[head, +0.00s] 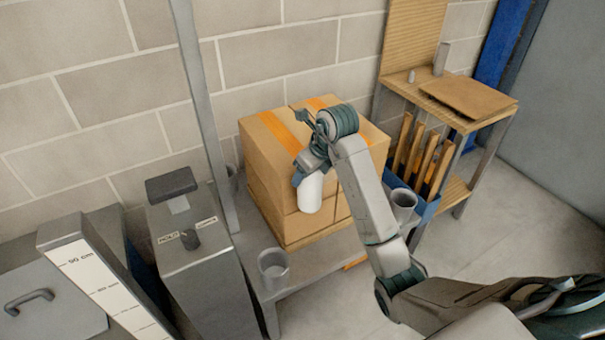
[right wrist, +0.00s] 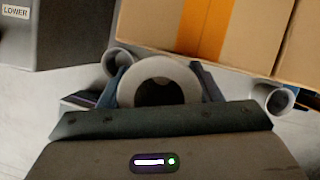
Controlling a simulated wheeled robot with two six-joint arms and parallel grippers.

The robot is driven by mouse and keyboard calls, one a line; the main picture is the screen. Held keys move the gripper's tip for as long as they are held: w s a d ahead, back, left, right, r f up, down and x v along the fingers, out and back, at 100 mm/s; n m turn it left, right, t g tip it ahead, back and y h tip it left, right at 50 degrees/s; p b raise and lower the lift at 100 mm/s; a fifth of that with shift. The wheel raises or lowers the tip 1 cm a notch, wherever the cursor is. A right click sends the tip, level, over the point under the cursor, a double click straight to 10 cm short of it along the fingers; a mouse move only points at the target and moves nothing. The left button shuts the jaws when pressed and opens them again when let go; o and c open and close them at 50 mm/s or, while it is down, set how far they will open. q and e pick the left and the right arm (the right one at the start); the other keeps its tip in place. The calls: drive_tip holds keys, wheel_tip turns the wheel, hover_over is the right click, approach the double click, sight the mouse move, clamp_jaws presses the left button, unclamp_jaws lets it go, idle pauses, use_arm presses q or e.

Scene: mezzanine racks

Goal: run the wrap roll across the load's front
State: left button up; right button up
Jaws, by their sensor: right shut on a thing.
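The white wrap roll (head: 310,193) hangs upright from my right gripper (head: 304,174), close in front of the load's front face in the head view. In the right wrist view the roll (right wrist: 158,72) shows end-on as a white ring with a dark core, between the two fingers of my right gripper (right wrist: 158,88). The load (head: 264,165) is a stack of brown cartons with orange tape; it also fills the upper right of the right wrist view (right wrist: 160,25). My arm hides part of its right side. My left gripper is not in view.
The load stands on a grey base with cup-like corner sockets (head: 273,268) (head: 403,203). A grey post (head: 205,100) rises at its left. A grey control box (head: 195,260) and a height scale (head: 95,275) stand further left. A wooden shelf unit (head: 470,100) stands at right.

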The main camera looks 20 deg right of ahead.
drive_tip(key=d, duration=0.6)
drive_tip(key=shift+w+d, duration=0.35)
drive_tip(key=shift+d, duration=0.05)
idle(0.4)
drive_tip(key=shift+w+d+r+b, duration=0.1)
drive_tip(key=shift+d+r+b, duration=0.05)
drive_tip(key=shift+d, duration=0.95)
drive_tip(key=shift+w+d+r+b, duration=0.1)
drive_tip(key=shift+d+r+b, duration=0.05)
drive_tip(key=shift+d, duration=0.9)
drive_tip(key=shift+s+d, duration=0.15)
drive_tip(key=shift+d, duration=0.25)
drive_tip(key=shift+d+f, duration=0.25)
drive_tip(key=shift+d, duration=0.25)
drive_tip(key=shift+d+f, duration=0.2)
drive_tip(key=shift+d, duration=0.25)
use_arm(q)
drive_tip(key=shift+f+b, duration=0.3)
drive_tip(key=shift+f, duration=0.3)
use_arm(e)
drive_tip(key=shift+w+d+r, duration=0.15)
drive_tip(key=shift+w+d, duration=0.05)
drive_tip(key=shift+d, duration=0.7)
